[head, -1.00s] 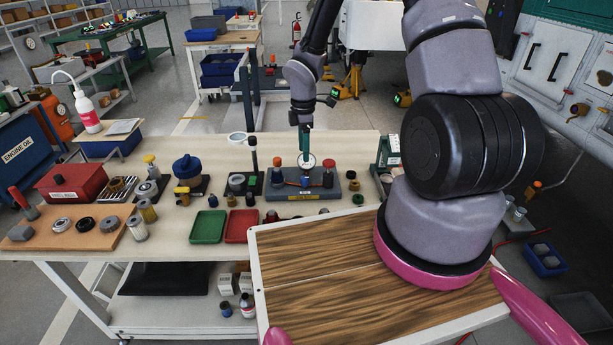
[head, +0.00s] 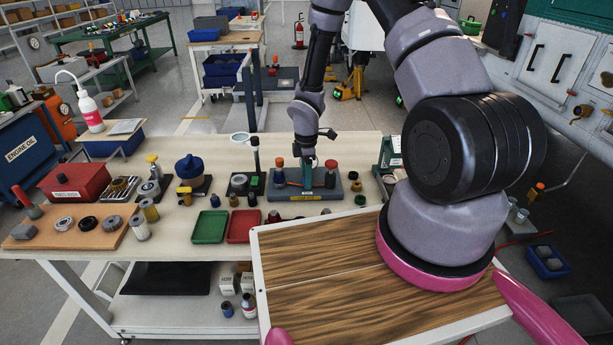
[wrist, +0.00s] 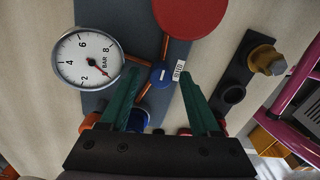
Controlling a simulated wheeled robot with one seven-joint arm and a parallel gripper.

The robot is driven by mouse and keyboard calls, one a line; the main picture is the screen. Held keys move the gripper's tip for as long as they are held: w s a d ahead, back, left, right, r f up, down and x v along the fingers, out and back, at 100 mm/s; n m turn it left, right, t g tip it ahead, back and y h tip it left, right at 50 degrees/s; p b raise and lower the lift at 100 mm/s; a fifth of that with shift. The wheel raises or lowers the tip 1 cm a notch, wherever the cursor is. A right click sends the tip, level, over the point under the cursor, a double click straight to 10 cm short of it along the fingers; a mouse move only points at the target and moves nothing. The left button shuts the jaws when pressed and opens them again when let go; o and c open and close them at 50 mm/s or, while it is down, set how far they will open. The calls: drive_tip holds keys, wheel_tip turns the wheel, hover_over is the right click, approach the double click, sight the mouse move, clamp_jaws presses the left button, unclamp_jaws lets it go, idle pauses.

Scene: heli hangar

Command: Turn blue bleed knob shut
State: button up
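The bleed knob (wrist: 162,74) is a small blue disc with a white line, beside a small white label, in the wrist view. It sits on a grey block (wrist: 101,14), which stands on the workbench in the head view (head: 340,192). My gripper (wrist: 161,82) points at the knob with its two green fingers apart, one on each side in the picture. I cannot tell whether the tips reach down around it; no contact shows. In the head view my gripper (head: 306,178) is over the block and hides the knob.
A pressure gauge (wrist: 88,57) is left of the knob and a large red cap (wrist: 190,12) is above it in the wrist view. Copper-coloured pipes run near the knob. Green (head: 209,226) and red (head: 243,226) trays lie on the bench in front.

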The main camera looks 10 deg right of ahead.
clamp_jaws()
drive_tip(key=shift+m, duration=0.4)
drive_tip(key=m, duration=0.3)
drive_tip(key=shift+m, duration=0.4)
drive_tip(key=m, duration=0.9)
drive_tip(key=shift+d+m, duration=0.1)
drive_tip(key=shift+m, duration=2.1)
